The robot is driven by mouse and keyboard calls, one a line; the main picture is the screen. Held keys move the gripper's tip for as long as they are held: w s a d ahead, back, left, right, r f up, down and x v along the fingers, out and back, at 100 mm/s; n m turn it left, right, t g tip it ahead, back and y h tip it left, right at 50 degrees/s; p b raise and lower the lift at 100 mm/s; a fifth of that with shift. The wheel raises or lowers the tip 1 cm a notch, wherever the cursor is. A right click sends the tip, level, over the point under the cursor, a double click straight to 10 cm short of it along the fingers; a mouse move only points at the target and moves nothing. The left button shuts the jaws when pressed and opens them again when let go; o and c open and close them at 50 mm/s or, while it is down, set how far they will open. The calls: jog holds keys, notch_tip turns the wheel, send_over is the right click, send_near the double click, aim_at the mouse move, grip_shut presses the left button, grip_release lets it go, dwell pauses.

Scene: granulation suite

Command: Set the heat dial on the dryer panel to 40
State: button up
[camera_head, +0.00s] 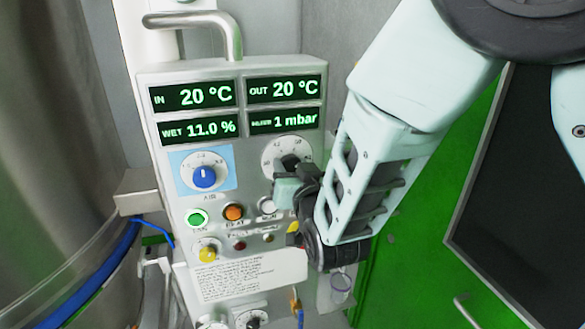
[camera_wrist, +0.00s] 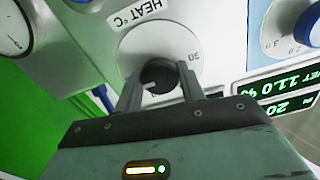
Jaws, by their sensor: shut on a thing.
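The heat dial (camera_wrist: 140,45) is a pale round plate labelled "HEAT °C", seen upside down in the wrist view, with a dark knob (camera_wrist: 158,74) at its centre. A "30" shows on its right; the other numbers near the fingers are hidden. A short pale mark shows on the knob, but its setting cannot be read. My gripper (camera_wrist: 160,90) is shut on the knob, one finger on each side. In the head view the heat dial (camera_head: 275,147) is at the right of the dryer panel (camera_head: 150,77), partly covered by my gripper (camera_head: 289,178).
A blue air dial (camera_head: 204,176) sits left of the heat dial. Displays above read IN 20 °C, OUT 20 °C, WET 11.0 % and 1 mbar. Lit green (camera_head: 197,218) and orange (camera_head: 233,212) buttons are below. A metal handle (camera_head: 200,20) curves above the panel.

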jog(key=shift+n, duration=0.3)
jog(key=shift+f+n+b, duration=0.1)
jog(key=shift+n+b, duration=0.55)
jog(key=shift+n, duration=0.35)
jog(key=n+b, duration=0.1)
jog(key=n, duration=0.2)
jog(key=shift+n, duration=0.3)
jog(key=n, duration=0.3)
jog(key=shift+n, duration=0.3)
jog(key=n, duration=0.3)
jog(key=shift+n, duration=0.3)
jog(key=n+p, duration=0.2)
jog(key=n, duration=0.3)
jog(key=shift+n, duration=0.3)
jog(key=n+p, duration=0.2)
jog(key=n, duration=0.2)
jog(key=shift+n, duration=0.3)
